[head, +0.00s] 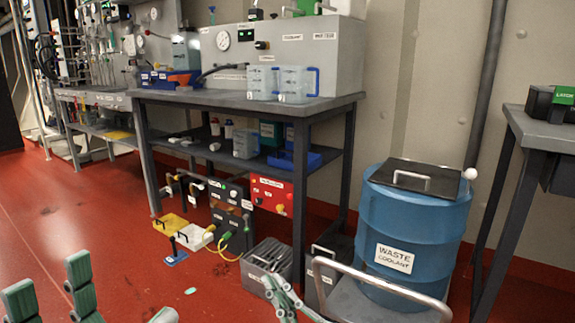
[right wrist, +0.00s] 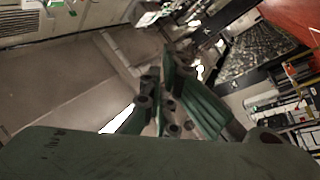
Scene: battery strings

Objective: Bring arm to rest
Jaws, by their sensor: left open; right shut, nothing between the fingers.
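My left gripper (head: 50,288) shows at the bottom left of the head view. Its two green fingers stand upright and apart, with nothing between them but red floor behind. My right gripper (head: 276,291) shows at the bottom middle of the head view, in front of a grey crate-like box and beside the cart's rail. Its green fingers are together and hold nothing. They also show in the right wrist view (right wrist: 180,90), tilted. Most of both arms lies outside the head view.
A cart (head: 385,308) with a metal rail bears a blue waste coolant drum (head: 415,225) with a lid on top. A workbench (head: 245,103) stands behind, a grey box (head: 268,262) below it. Another table (head: 543,128) is at right. Red floor (head: 60,215) at left is mostly clear.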

